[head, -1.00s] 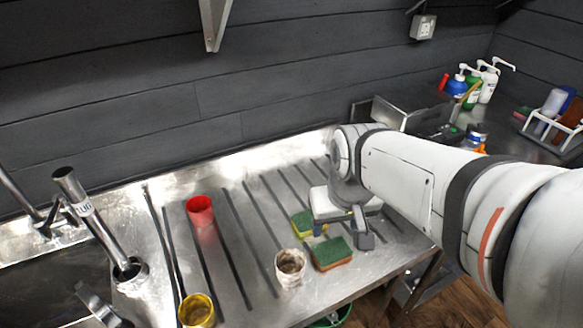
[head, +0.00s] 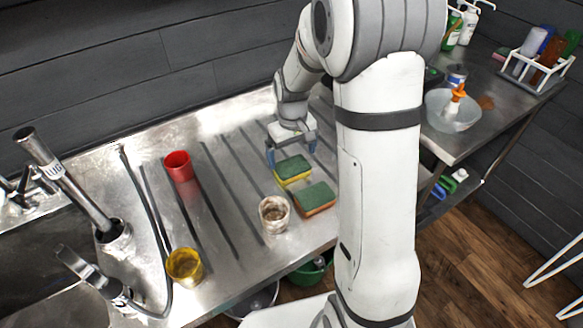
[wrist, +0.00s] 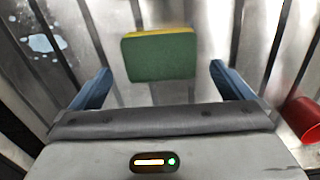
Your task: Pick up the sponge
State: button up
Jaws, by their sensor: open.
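A green-and-yellow sponge (head: 293,168) lies on the ribbed metal drainboard (head: 225,180). A second sponge (head: 314,197), green and orange-brown, lies just nearer and to its right. My gripper (head: 291,151) is open and empty, low over the drainboard just behind the yellow-sided sponge. In the wrist view the green-and-yellow sponge (wrist: 160,58) shows ahead of my gripper (wrist: 162,82), centred between the two blue fingers. No contact with it shows.
A stained white cup (head: 274,214) stands close to the sponges. A red cup (head: 179,167) and a yellow cup (head: 185,266) stand further left. The sink tap (head: 75,185) is at the left. A bowl (head: 453,110) sits on the right counter.

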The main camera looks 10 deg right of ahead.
aim_at(292, 166)
notch_tip(292, 166, down, 5)
jog(key=shift+w+f+p, duration=0.15)
jog(key=shift+p, duration=0.2)
jog(key=c, duration=0.8)
